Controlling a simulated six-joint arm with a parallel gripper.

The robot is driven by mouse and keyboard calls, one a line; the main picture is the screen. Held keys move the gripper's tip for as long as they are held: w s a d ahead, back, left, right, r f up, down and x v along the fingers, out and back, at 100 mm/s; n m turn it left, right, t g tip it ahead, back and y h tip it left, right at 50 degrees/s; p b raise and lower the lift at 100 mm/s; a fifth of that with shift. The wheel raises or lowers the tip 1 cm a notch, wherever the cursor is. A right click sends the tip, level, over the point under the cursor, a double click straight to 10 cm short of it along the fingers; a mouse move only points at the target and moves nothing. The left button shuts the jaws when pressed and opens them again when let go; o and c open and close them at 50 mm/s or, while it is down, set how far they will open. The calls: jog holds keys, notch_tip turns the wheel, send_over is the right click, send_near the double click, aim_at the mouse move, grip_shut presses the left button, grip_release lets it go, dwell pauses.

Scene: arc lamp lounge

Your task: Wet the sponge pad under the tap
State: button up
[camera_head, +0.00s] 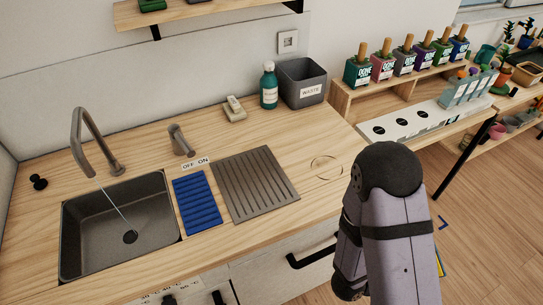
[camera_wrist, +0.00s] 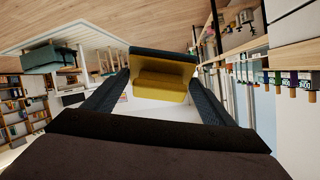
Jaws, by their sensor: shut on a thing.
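The sponge pad (camera_wrist: 160,83), yellow with a dark layer, is between the two dark fingers of my gripper (camera_wrist: 160,92) in the wrist view. My gripper is shut on it. In the head view my arm stands at the right, in front of the counter, and hides the gripper and most or all of the pad. The grey tap (camera_head: 88,135) arches over the dark sink (camera_head: 90,240) at the left, and a thin stream runs from its spout toward the drain. The tap lever (camera_head: 180,140) stands right of the sink, behind an OFF ON label (camera_head: 195,163).
A blue ribbed mat (camera_head: 197,203) and a grey grooved board (camera_head: 255,185) lie right of the sink. A soap dish (camera_head: 234,109), green bottle (camera_head: 269,86) and waste bin (camera_head: 302,83) stand at the back. The counter's right front is clear.

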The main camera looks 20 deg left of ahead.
aim_at(443, 273)
jog(key=shift+s+d+r+p, duration=0.25)
jog(key=shift+d+r+p, duration=0.45)
jog(key=shift+p, duration=0.4)
jog(key=shift+s+d+r+p, duration=0.2)
jog(key=shift+d+r+p, duration=0.4)
jog(key=shift+p, duration=0.45)
jog(key=shift+d, duration=0.1)
jog(key=shift+f, duration=0.1)
jog(key=shift+f, duration=0.15)
jog(key=shift+s+d+m+g+h, duration=0.3)
jog(key=shift+s+d+m+g, duration=0.15)
jog(key=shift+s+d, duration=0.4)
jog(key=shift+s+d+m+g+h, duration=0.1)
jog(key=shift+s+m+g+h, duration=0.05)
jog(key=shift+m+g+h, duration=0.2)
jog(key=w+a, duration=0.1)
jog(key=a, duration=0.1)
jog(key=w+a+r, duration=0.1)
jog(key=w+a, duration=0.1)
jog(key=a, duration=0.1)
jog(key=w+a, duration=0.1)
jog(key=a, duration=0.1)
jog(key=shift+w+a+r, duration=0.15)
jog(key=shift+w+a, duration=0.1)
jog(key=shift+a, duration=0.05)
jog(key=w+a+r+n+t+y, duration=0.1)
jog(key=a, duration=0.5)
jog(key=shift+w+a+n+t, duration=0.25)
jog(key=shift+a+n+t, duration=0.05)
jog(key=shift+a+t, duration=0.1)
